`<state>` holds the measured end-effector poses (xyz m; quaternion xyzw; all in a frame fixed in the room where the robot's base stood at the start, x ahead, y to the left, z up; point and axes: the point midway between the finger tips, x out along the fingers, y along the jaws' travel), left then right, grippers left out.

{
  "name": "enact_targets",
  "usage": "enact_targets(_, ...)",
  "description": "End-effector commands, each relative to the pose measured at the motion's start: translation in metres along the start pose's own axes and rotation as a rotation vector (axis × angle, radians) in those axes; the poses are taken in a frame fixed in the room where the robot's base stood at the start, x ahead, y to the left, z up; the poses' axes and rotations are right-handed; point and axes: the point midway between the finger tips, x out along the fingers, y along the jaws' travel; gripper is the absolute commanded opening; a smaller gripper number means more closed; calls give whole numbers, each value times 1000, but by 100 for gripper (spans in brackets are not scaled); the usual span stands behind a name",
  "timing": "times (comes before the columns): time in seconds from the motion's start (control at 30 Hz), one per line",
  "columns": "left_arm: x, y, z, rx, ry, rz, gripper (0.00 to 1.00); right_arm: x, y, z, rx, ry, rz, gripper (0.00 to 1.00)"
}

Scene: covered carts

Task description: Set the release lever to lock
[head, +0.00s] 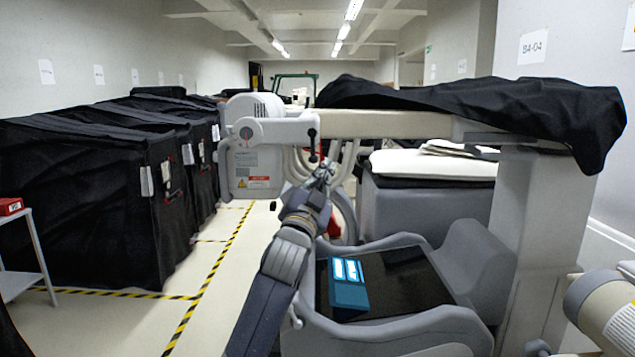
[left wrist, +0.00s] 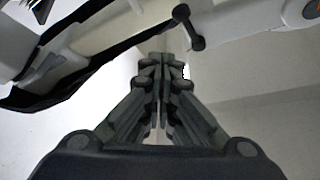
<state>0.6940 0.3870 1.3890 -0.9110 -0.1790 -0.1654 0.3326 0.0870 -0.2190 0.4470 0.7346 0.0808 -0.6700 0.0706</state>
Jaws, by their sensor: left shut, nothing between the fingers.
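The release lever is a short black bar with round knobs at its ends. In the head view the lever (head: 313,146) hangs near vertical at the right end of the white arm-like housing (head: 285,130). My left gripper (head: 327,168) is just below it, pointing up and away from me, shut and empty. In the left wrist view the lever (left wrist: 189,27) is tilted, beyond and slightly right of the fingertips of the left gripper (left wrist: 164,60). I cannot tell whether they touch. My right gripper is not in view.
A white unit (head: 250,165) with warning labels hangs left of the lever. A beige beam under a black cover (head: 480,105) runs to the right. Black covered carts (head: 90,200) line the left. The floor with yellow-black tape (head: 230,245) is clear between.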

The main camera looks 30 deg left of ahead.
Motion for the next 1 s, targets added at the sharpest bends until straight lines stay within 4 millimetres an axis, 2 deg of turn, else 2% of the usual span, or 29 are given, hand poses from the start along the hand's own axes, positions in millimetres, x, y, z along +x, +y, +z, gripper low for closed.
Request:
enact_targets(0.1, -12, -6, -2, 0, 1, -2, 0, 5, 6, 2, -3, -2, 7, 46)
enact_targets(0.33, -19, -11, -5, 0, -1, -1, 0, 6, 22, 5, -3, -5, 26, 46)
enact_targets(0.83, -19, -10, -5, 0, -1, 0, 0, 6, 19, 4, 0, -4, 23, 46)
enact_targets(0.93, -19, -1, 5, -3, -18, 16, 0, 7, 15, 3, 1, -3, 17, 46)
enact_targets(1.0, -20, 16, 22, -10, -48, 45, 0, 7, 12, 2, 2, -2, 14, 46)
